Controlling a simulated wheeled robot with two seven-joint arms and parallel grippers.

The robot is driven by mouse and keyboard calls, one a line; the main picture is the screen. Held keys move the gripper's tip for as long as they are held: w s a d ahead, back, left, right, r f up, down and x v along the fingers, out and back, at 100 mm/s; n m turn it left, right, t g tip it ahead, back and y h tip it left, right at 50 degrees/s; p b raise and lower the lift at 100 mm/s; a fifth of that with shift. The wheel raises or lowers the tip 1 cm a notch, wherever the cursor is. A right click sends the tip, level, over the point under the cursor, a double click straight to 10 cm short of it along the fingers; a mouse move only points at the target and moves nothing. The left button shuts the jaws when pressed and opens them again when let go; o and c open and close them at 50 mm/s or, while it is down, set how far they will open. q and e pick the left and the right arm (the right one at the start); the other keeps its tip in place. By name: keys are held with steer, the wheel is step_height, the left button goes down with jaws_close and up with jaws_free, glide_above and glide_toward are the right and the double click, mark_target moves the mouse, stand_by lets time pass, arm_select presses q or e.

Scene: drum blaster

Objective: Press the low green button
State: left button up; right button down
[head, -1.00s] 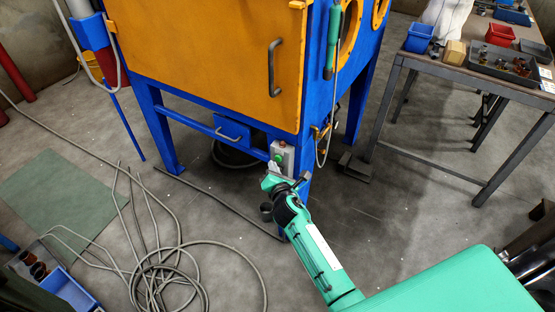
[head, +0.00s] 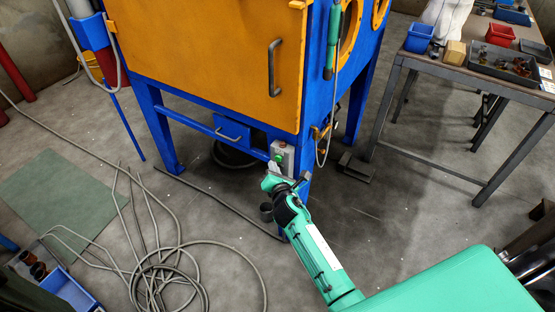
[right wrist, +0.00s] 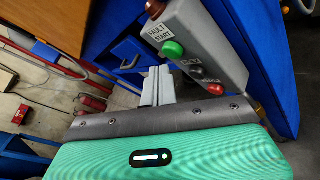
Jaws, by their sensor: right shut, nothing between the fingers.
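The green button (right wrist: 173,49) sits on a grey control box (right wrist: 222,42), beside a label reading "FAULT START". In the head view the green button (head: 279,158) is small, on the control box (head: 289,156) at the blaster's front leg. My right gripper (right wrist: 158,74) is shut and empty. Its fingertips are just below the green button in the wrist view, and I cannot tell the exact gap; no contact is visible. In the head view the right gripper (head: 271,171) is just below the box. My left gripper is not in view.
A dark button (right wrist: 196,71) and a red button (right wrist: 215,89) lie on the same box. The blue blaster frame (head: 236,142) and its orange door (head: 215,60) stand behind. A hose (head: 165,270) coils on the floor at left. A workbench (head: 450,86) stands at right.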

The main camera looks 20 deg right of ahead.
steer(key=shift+d, duration=0.1)
steer(key=shift+w+d, duration=0.25)
stand_by(0.3)
steer(key=shift+w+d, duration=0.3)
steer(key=shift+d, duration=0.05)
stand_by(0.9)
steer(key=shift+s+a, duration=0.6)
steer(key=shift+a, duration=0.05)
steer(key=s+a, duration=0.1)
steer(key=a, duration=0.1)
steer(key=s+a, duration=0.2)
stand_by(0.5)
